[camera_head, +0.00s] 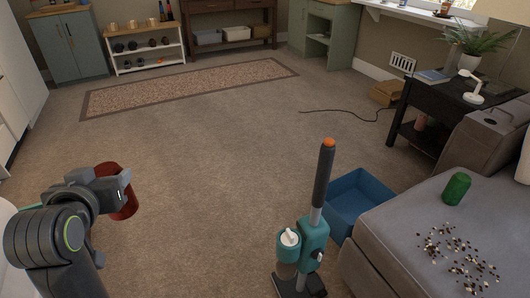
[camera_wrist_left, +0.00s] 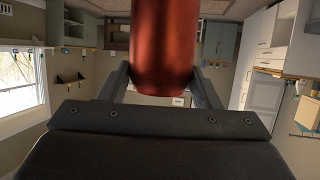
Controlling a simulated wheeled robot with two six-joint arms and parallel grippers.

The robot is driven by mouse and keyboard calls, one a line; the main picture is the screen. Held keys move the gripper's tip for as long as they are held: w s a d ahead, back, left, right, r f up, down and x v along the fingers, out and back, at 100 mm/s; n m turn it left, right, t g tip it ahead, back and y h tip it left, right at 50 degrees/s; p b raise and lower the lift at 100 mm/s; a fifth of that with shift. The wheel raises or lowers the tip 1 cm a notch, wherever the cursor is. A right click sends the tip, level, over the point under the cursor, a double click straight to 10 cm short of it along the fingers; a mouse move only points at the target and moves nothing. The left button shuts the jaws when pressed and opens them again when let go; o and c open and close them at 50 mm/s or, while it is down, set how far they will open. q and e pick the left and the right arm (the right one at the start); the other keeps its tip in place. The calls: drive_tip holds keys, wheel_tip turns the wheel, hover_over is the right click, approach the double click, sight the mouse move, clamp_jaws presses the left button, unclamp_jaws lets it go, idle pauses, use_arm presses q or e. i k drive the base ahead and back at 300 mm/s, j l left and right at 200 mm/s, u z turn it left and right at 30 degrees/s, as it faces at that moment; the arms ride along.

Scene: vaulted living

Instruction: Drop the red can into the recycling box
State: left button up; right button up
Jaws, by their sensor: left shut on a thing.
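The red can (camera_head: 121,191) is in my left gripper (camera_head: 117,190) at the left of the head view, held above the carpet. In the left wrist view the red can (camera_wrist_left: 165,45) stands between the two dark fingers, which touch its sides. A blue open box (camera_head: 362,196), which looks like the recycling box, is on the floor at the right, well away from the can. Its inside looks empty where I can see it. My right gripper is not in view.
A teal upright vacuum (camera_head: 314,240) stands just in front of the box's left side. A grey sofa (camera_head: 400,240) borders the box on the right and bears a green can (camera_head: 457,188) and scattered dark and pale bits (camera_head: 458,256). Open carpet fills the middle.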

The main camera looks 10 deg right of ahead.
sight(347, 211)
drive_tip(key=i+j+z, duration=0.2)
drive_tip(key=z, duration=0.2)
drive_tip(key=i+j+z, duration=0.25)
drive_tip(key=z, duration=0.15)
drive_tip(key=i+j+z, duration=0.1)
drive_tip(key=j+z, duration=0.3)
drive_tip(key=i+j+z, duration=0.15)
drive_tip(key=j+z, duration=0.7)
drive_tip(key=j, duration=0.3)
drive_tip(key=i+j+z, duration=0.15)
drive_tip(key=j+z, duration=0.25)
drive_tip(key=j, duration=0.15)
drive_tip(key=i+j+z, duration=0.1)
drive_tip(key=j+z, duration=0.3)
drive_tip(key=j, duration=0.15)
